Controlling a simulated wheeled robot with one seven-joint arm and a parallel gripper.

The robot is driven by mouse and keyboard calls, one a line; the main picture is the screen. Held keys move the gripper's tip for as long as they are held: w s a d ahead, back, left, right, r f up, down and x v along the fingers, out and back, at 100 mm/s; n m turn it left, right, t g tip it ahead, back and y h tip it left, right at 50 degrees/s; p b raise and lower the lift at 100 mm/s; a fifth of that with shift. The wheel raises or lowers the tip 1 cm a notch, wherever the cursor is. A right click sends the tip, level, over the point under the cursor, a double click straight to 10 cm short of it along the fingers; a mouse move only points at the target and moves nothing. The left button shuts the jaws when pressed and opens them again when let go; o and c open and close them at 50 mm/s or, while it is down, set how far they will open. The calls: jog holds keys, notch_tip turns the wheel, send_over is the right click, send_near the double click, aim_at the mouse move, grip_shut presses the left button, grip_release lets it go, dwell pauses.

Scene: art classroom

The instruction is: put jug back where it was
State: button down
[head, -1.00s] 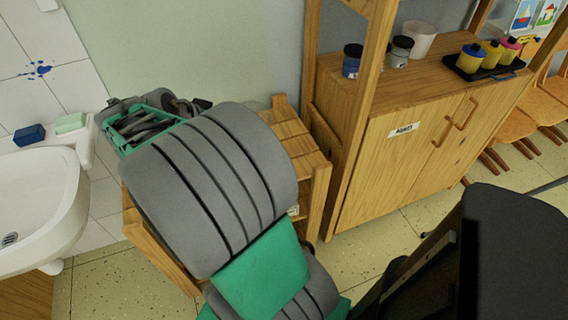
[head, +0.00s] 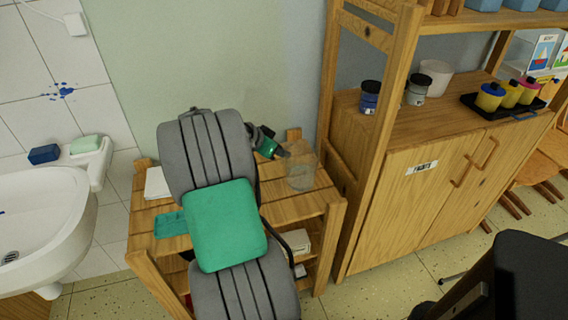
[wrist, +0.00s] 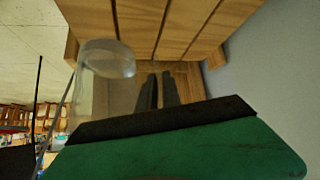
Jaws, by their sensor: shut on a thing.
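The jug (head: 300,172) is clear and see-through. In the head view it is upright at the right end of the slatted wooden rack's top (head: 283,194). I cannot tell whether its base touches the slats. My gripper (head: 284,153) is at the jug's left side, partly hidden behind my arm. In the wrist view the jug (wrist: 103,62) is left of my gripper's two dark fingers (wrist: 158,90), which are close together. My gripper is shut on the jug, but the part between the fingers is not clear.
A white stack (head: 156,183) and a green item (head: 171,224) lie on the rack's left end. The wooden cabinet (head: 400,190) stands close on the right, with jars and a white tub (head: 437,76) on it. A sink (head: 40,225) is at left.

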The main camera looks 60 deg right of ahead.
jog(key=shift+w+d+f, duration=0.15)
jog(key=shift+d+f, duration=0.35)
jog(key=shift+f, duration=0.55)
jog(key=shift+w+d+f, duration=0.15)
jog(key=shift+d+f, duration=0.3)
jog(key=shift+f, duration=0.65)
jog(key=shift+w+d+f, duration=0.15)
jog(key=shift+d+f, duration=0.35)
jog(key=shift+f, duration=0.55)
jog(key=shift+f+b, duration=0.1)
jog(key=shift+b, duration=0.25)
jog(key=c, duration=2)
grip_release()
jog(key=shift+f, duration=0.15)
jog(key=o, duration=0.5)
jog(key=shift+r, duration=0.2)
